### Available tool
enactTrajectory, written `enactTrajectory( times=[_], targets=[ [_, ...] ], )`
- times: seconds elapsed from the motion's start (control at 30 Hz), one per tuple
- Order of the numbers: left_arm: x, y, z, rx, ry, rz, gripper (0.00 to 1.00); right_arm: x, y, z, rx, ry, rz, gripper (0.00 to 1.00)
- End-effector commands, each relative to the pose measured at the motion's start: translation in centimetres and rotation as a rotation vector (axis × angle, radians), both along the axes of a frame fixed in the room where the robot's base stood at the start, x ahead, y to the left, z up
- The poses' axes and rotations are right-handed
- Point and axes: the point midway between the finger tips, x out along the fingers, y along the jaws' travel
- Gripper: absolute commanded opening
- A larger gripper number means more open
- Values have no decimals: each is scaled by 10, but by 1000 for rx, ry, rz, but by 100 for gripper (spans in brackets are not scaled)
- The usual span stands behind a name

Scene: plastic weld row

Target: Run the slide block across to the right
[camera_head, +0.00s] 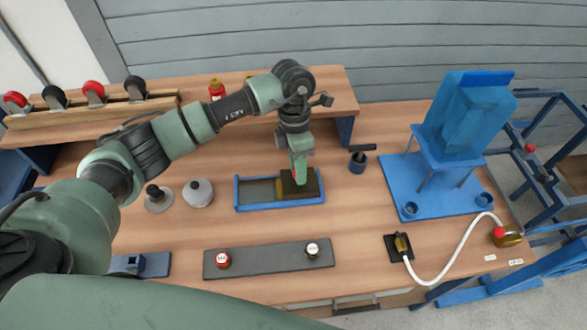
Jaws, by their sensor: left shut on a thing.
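The slide block (313,185) is a dark block at the right end of a blue-edged slide frame (265,206) on the wooden bench. The left part of the frame's bed lies bare, with a yellowish strip beside the block. My left gripper (298,180) reaches down from above and is shut on the slide block; the fingers cover part of the block's top. Whether the block touches the right end wall is hard to tell. My right gripper is not in view.
Left of the frame stand a pale round pot (198,193) and a dark-knobbed disc (158,197). A grey strip (270,262) with two small jars lies in front. A raised shelf (190,123) runs behind.

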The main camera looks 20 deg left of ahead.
Motion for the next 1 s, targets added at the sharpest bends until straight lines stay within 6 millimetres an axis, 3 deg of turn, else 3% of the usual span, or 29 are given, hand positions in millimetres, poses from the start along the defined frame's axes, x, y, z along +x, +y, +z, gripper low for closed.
enactTrajectory(
  times=[0.03, 0.1, 0.47, 1.0],
  targets=[
    [2, -3, 2, -8, -8, -1, 31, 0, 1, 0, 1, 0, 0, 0],
    [2, -3, 2, -8, -8, -1, 50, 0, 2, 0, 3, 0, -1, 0],
    [2, -1, 3, -5, -5, -1, 50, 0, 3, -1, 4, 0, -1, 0],
    [14, 5, 74, -5, -6, -2, 50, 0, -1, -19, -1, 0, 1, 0]
  ],
)
